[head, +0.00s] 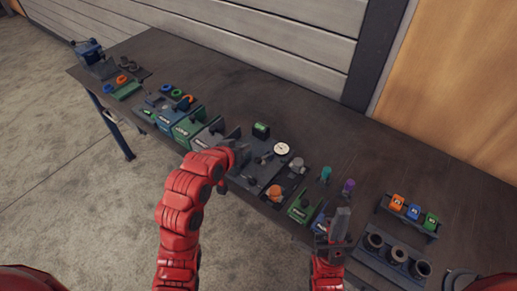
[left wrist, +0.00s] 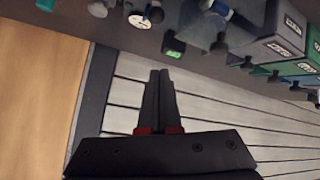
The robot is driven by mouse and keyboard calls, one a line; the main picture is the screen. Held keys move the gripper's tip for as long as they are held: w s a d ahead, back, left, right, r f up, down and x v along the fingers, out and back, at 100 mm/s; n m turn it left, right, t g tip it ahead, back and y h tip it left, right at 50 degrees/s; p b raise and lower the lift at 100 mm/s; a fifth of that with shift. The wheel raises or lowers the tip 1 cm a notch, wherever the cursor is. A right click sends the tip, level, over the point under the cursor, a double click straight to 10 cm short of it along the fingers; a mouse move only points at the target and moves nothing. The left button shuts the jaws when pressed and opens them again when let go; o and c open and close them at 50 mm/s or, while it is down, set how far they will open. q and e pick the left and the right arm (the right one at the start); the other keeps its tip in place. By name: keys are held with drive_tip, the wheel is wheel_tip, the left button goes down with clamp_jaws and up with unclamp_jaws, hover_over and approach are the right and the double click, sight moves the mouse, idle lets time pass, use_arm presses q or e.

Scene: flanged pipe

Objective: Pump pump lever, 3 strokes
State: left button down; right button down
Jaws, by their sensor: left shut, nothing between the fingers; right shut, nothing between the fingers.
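My left gripper (head: 240,150) is at the left end of a dark base plate (head: 255,185) on the bench. It is small and partly dark against the plate in the head view. In the left wrist view its fingers (left wrist: 159,75) are together with nothing between them. The plate carries a round white gauge (head: 281,148), which also shows in the left wrist view (left wrist: 138,19), and dark and grey fittings. I cannot tell which fitting is the pump lever; my left gripper hides part of this area. My right gripper (head: 340,224) is shut and empty, to the right of the plate.
A rack with orange, blue and green blocks (head: 413,213) and dark cups (head: 397,253) are at the right. The back of the bench is clear up to the wall.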

sight(256, 158)
use_arm(q)
drive_tip(key=w+d+f+p, duration=0.1)
drive_tip(key=f+p, duration=0.1)
drive_tip(key=w+d+f+p, duration=0.1)
drive_tip(key=f+p, duration=0.1)
drive_tip(key=f, duration=0.1)
drive_tip(key=w+d+f+p, duration=0.1)
drive_tip(key=w+f+p, duration=0.1)
drive_tip(key=shift+d+f+p, duration=0.15)
drive_tip(key=shift+f+p, duration=0.15)
drive_tip(key=shift+p, duration=0.05)
drive_tip(key=shift+f, duration=0.1)
idle(0.3)
